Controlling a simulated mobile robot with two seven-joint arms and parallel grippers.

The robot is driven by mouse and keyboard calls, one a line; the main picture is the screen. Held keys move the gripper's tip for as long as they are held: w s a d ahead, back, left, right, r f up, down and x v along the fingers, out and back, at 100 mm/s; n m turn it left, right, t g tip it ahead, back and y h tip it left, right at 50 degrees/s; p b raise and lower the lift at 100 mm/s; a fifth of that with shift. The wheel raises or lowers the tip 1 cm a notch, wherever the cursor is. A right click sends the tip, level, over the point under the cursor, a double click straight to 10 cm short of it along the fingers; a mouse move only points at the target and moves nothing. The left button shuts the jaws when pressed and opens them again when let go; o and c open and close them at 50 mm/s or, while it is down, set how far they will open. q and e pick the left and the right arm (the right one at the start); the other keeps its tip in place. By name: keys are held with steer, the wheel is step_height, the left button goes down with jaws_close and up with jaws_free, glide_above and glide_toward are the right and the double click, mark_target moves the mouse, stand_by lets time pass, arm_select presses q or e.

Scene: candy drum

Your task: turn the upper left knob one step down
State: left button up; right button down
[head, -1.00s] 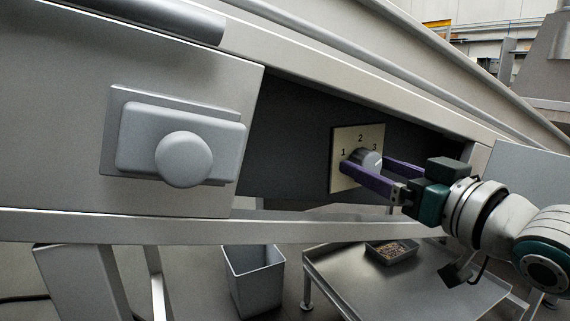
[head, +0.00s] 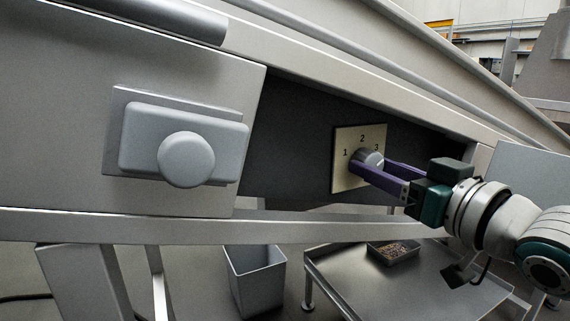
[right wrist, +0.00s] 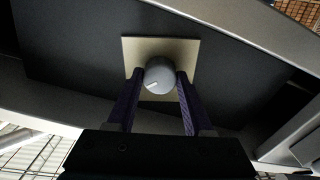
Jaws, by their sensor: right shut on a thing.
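A round grey knob (head: 367,157) sits on a cream plate (head: 345,178) marked 1, 2 and 3, in a dark recess of the machine. My right gripper (head: 371,164) has its purple fingers on either side of the knob and is shut on it. In the right wrist view, the knob (right wrist: 160,72) lies between the fingertips, with a pale pointer mark at its lower left. In the head view, the fingers cover part of the knob, and I cannot tell which number the mark faces. My left gripper is out of view.
A grey panel with a large rounded button (head: 186,159) is left of the recess. A frame rail (head: 120,226) runs below it. A grey bin (head: 256,280) and a metal table (head: 400,284) with a small tray (head: 393,252) stand underneath.

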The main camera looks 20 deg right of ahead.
steer(key=shift+n, duration=0.3)
steer(key=shift+n+p, duration=0.5)
steer(key=shift+n, duration=0.5)
steer(key=n, duration=0.2)
steer(key=shift+n+p, duration=0.3)
steer(key=shift+p, duration=0.05)
steer(key=n, duration=0.3)
steer(key=shift+n+p, duration=0.3)
steer(key=shift+n, duration=1.4)
steer(key=shift+c, duration=1.5)
jaws_free()
